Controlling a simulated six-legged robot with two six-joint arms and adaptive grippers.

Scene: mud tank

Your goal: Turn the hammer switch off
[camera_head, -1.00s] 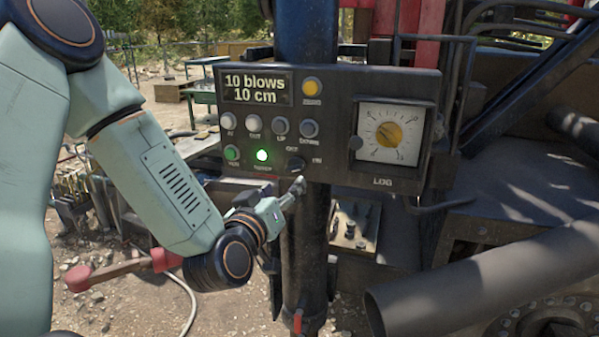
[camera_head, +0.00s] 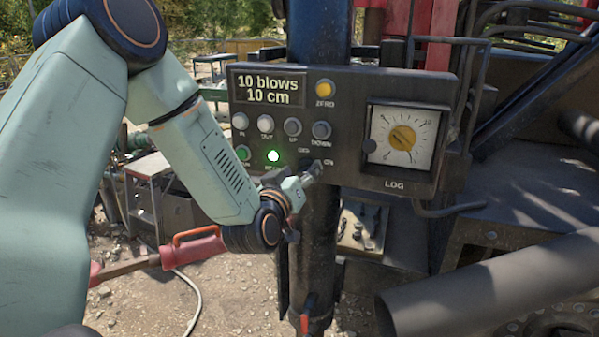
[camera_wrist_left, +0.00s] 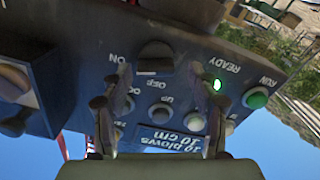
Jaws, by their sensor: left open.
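The hammer switch is a dark knob (camera_wrist_left: 155,57) on the black control panel (camera_head: 345,85), with ON and OFF marked beside it in the upside-down left wrist view. Which mark it points to I cannot tell for sure. My left gripper (camera_head: 314,172) is open at the switch and mostly covers it in the head view. In the left wrist view its fingertips (camera_wrist_left: 158,73) stand on either side of the knob; whether they touch it is unclear. My right gripper is not in view.
The panel has a display (camera_head: 265,88) reading 10 blows 10 cm, a lit green READY lamp (camera_head: 273,156), several buttons and a LOG dial (camera_head: 402,138). A dark column (camera_head: 320,235) stands below it. A large pipe (camera_head: 490,280) lies at lower right.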

